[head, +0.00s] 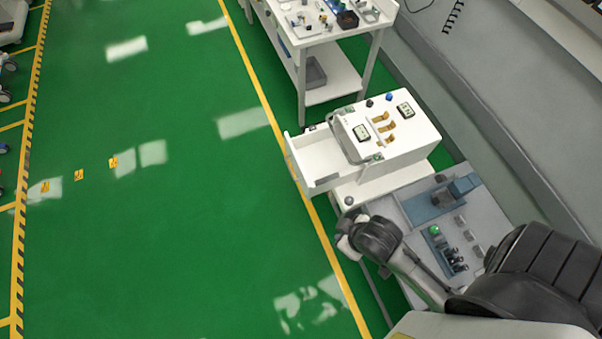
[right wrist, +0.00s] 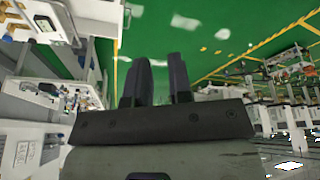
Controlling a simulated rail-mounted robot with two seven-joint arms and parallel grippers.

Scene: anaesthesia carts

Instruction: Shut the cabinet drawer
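The white cabinet (head: 402,138) stands right of the yellow floor line, with gauges and brass-coloured fittings on its top. Its drawer (head: 309,166) is pulled well out to the left; the part of its inside that shows looks empty. My right arm comes in from the lower right in the head view, its wrist below the drawer and apart from it. In the right wrist view my right gripper (right wrist: 158,78) has its two dark fingers apart with nothing between them. Its fingertips cannot be made out in the head view. My left gripper is not in view.
A grey bench (head: 408,190) with a blue vise and a control panel stands just below the cabinet, near my right arm. A white table (head: 325,75) with small items stands behind. The green floor left of the drawer is clear.

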